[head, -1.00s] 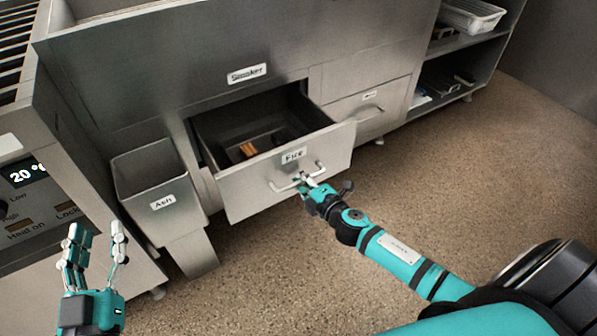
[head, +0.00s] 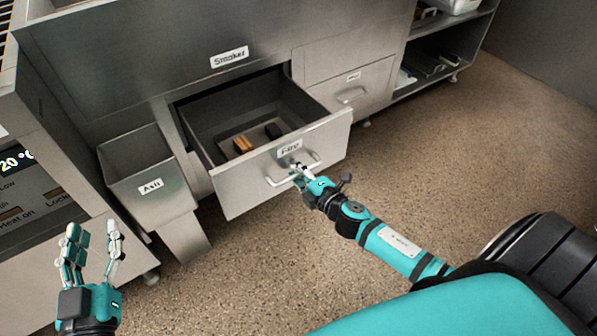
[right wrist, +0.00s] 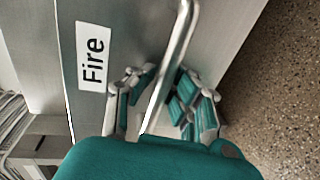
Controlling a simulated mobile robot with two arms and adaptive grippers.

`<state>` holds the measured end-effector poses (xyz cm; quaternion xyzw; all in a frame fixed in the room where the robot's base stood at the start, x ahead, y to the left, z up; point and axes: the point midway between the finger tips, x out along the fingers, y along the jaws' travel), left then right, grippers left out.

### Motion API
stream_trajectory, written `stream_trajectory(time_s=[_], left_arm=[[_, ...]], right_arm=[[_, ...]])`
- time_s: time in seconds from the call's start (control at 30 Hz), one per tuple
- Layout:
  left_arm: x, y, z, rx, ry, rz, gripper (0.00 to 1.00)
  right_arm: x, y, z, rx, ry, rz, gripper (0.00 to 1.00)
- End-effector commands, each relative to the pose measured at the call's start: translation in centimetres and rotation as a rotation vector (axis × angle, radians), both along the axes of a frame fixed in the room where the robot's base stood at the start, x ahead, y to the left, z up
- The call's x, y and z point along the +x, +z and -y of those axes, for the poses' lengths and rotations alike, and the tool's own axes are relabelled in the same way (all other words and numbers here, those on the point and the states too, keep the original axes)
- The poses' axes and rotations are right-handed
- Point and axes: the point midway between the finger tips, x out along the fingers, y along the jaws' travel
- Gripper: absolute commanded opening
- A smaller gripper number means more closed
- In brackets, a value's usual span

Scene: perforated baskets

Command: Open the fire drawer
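The fire drawer (head: 245,180) is pulled well out of the smoker cabinet, and its inside shows brown blocks and a dark block. Its front carries the "Fire" label (right wrist: 94,58) and a bar handle (right wrist: 171,62). My right gripper (head: 298,172) is at the handle. In the right wrist view its fingers (right wrist: 160,100) lie on both sides of the bar, closed around it; their exact contact is partly hidden. My left gripper (head: 90,240) is open and empty at the lower left, away from the drawer.
An ash bin (head: 150,185) stands just left of the drawer. A second, closed drawer (head: 345,92) is to the right, with open shelves (head: 440,55) beyond. A control panel is at the far left. The floor (head: 430,160) in front is clear.

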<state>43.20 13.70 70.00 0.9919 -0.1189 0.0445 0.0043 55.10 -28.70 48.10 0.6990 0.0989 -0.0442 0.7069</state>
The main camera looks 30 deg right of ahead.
Motion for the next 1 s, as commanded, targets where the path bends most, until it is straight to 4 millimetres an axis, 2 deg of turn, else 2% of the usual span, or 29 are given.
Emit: stream_trajectory(time_s=[0.03, 0.17, 0.5, 0.67, 1.0], left_arm=[[0.0, 0.0, 0.0, 0.000, 0.000, 0.001, 0.40], [0.0, 0.0, 0.0, 0.000, 0.000, 0.001, 0.40], [0.0, -0.2, 0.0, 0.001, 0.000, -0.003, 0.40], [0.0, -0.1, 0.0, 0.000, 0.000, -0.002, 0.40], [0.0, -0.1, 0.0, 0.000, 0.000, -0.001, 0.40]], right_arm=[[0.0, 0.0, 0.0, 0.000, 0.000, 0.000, 0.22], [0.0, -0.1, 0.0, 0.001, 0.001, -0.001, 0.38], [-0.6, 0.0, 0.0, 0.002, 0.001, -0.002, 0.38], [-3.0, 0.4, 0.1, 0.002, 0.002, -0.005, 0.38], [-9.8, 1.8, 0.7, 0.003, -0.001, -0.004, 0.38]])
